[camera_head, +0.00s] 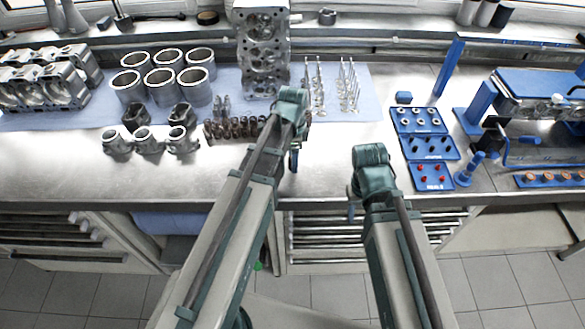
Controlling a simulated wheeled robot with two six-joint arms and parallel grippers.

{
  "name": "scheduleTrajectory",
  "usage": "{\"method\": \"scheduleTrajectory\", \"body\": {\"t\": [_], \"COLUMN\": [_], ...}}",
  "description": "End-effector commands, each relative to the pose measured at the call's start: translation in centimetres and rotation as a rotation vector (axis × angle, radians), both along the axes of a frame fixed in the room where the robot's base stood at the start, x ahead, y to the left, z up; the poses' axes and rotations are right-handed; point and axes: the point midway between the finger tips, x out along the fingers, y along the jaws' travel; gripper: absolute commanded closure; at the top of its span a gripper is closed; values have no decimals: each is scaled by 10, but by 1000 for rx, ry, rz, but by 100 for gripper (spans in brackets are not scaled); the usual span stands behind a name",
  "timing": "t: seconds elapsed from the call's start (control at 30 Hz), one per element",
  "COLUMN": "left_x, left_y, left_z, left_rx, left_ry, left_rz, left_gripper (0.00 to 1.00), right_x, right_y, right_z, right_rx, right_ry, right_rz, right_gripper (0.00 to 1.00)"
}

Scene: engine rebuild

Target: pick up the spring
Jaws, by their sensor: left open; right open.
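Which single spring is meant cannot be told. My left gripper (295,150) points down just right of the row, and its wrist and arm cover the ground beside the row's right end. Its jaws are open, and I see nothing held in them. My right gripper (353,205) is open near the bench's front edge, well right of the springs, with its fingers mostly hidden by its wrist.
Metal cylinder liners (163,86), a cylinder head (263,50) and upright valves (349,85) stand around the springs. Pistons (150,143) stand to their left. Blue trays (433,176) with small parts lie at the right.

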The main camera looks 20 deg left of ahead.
Motion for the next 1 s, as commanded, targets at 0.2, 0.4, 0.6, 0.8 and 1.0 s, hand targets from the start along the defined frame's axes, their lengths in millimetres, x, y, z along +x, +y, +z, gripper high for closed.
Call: {"method": "scheduleTrajectory", "body": {"t": [0.2, 0.4, 0.6, 0.8, 1.0], "left_x": [0, 0, 0, 0, 0], "left_y": [0, 0, 0, 0, 0], "left_z": [-16, -15, -15, -15, -15], "left_rx": [0, 0, 0, 0, 0], "left_ry": [0, 0, 0, 0, 0], "left_rz": [0, 0, 0, 0, 0], "left_gripper": [29, 35, 71, 100, 100], "right_x": [0, 0, 0, 0, 0], "right_y": [0, 0, 0, 0, 0], "right_z": [-17, -15, -15, -15, -15], "right_rx": [0, 0, 0, 0, 0], "right_ry": [0, 0, 0, 0, 0], "right_rz": [0, 0, 0, 0, 0], "right_gripper": [50, 50, 50, 50, 50]}}
